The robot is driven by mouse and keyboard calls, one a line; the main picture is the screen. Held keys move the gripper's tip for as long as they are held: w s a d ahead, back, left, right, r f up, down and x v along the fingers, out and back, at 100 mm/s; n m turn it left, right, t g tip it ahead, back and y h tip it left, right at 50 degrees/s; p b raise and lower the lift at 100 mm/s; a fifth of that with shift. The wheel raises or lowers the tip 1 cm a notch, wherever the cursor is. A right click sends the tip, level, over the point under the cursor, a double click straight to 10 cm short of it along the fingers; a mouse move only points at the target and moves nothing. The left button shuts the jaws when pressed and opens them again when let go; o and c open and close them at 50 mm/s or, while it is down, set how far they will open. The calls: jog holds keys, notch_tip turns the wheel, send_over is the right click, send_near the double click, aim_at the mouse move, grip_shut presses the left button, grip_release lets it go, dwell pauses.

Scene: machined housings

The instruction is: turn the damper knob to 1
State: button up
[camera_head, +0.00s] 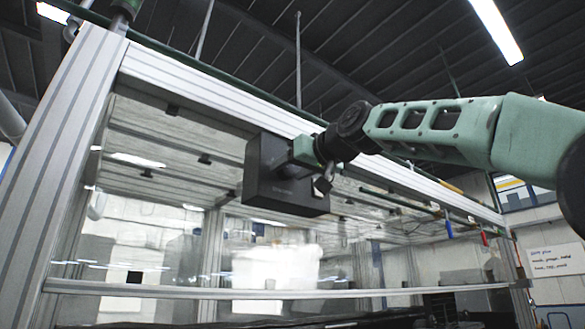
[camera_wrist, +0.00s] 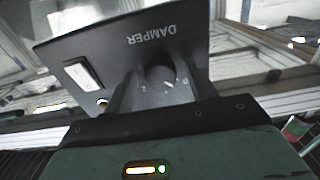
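The damper box (camera_head: 285,185) is a dark block mounted on the aluminium frame. In the wrist view its panel (camera_wrist: 105,45) appears upside down, with the word DAMPER on it. The round dark knob (camera_wrist: 160,76) sits below the word, with a "2" to its lower left and a "0" to its right. A short light mark shows at the knob's lower right, on the side of the 0. No 1 is readable. My gripper (camera_wrist: 160,85) has its fingers apart, one on each side of the knob; contact is not visible. In the head view my gripper (camera_head: 318,160) is at the box.
A white rocker switch (camera_wrist: 82,75) is on the same panel, left of the knob in the wrist view. An aluminium beam (camera_head: 200,88) runs behind the box, with clear panels below. Blue (camera_head: 449,228) and red (camera_head: 484,238) handled items hang to the right.

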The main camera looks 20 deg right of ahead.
jog(key=c, duration=0.9)
jog(key=shift+o, duration=0.2)
jog(key=shift+m, duration=0.4)
jog(key=m, duration=0.3)
jog(key=shift+m+p, duration=0.8)
jog(key=shift+m, duration=1.7)
jog(key=o, duration=1)
jog(key=shift+s, duration=0.1)
